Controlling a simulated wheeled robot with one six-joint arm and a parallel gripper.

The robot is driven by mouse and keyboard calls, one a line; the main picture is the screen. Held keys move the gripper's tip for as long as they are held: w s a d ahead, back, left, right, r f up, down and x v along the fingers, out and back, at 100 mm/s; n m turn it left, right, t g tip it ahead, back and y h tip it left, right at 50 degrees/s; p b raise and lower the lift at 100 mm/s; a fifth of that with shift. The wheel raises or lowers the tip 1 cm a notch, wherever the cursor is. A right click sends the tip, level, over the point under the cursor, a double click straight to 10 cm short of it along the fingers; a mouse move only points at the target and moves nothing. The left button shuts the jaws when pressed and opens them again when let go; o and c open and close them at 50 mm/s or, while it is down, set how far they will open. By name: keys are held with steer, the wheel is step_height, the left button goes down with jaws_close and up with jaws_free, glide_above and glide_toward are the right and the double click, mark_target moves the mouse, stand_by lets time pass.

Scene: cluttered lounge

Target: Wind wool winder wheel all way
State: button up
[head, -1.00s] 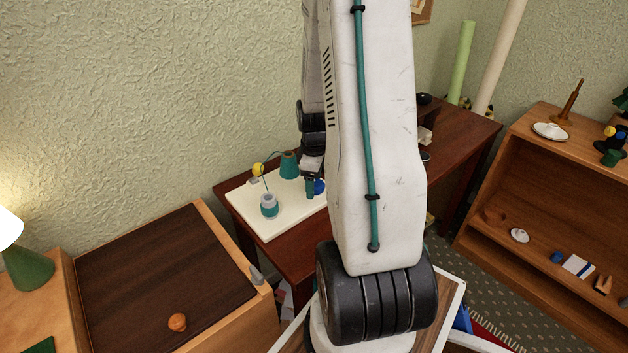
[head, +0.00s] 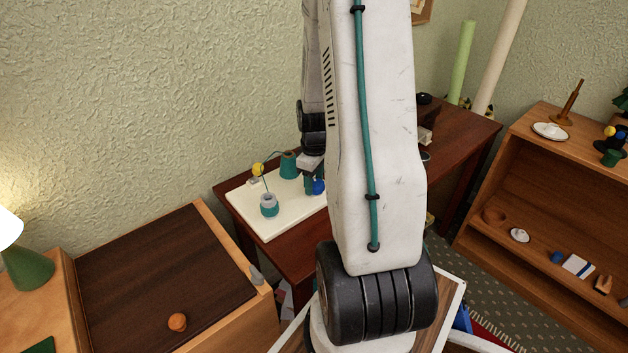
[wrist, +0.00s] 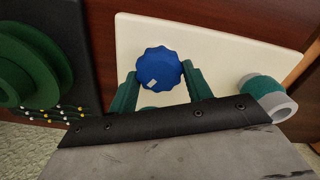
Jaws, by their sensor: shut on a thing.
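The wool winder is a cream board (head: 262,223) on the dark red-brown table. In the head view it carries a teal cone (head: 289,166), a yellow ball (head: 257,169) on a thin wire, and a grey-and-teal spool (head: 269,205). Its blue scalloped wheel (head: 319,187) is at the board's right, partly hidden by my arm. In the wrist view the blue wheel (wrist: 158,67) has a white mark at its lower left. My gripper (wrist: 161,76) is shut on this wheel, one teal finger on each side. The spool (wrist: 265,96) is to its right.
In the wrist view, a dark panel with a green round part (wrist: 28,65) and small pins lies at left. A wooden cabinet (head: 150,270) with an orange knob stands at front left, and a shelf unit (head: 540,190) with small items at right.

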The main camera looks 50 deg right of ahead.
mark_target(316, 182)
steer(key=m, duration=0.5)
steer(key=shift+d+m, duration=0.15)
steer(key=shift+m, duration=0.15)
steer(key=m, duration=0.9)
steer(key=shift+d+r, duration=0.1)
steer(key=shift+d, duration=0.05)
steer(key=shift+s+m, duration=0.1)
steer(key=shift+m, duration=2.1)
steer(key=o, duration=1)
steer(key=shift+s, duration=0.1)
steer(key=shift+c, duration=0.2)
steer(key=shift+r, duration=3.85)
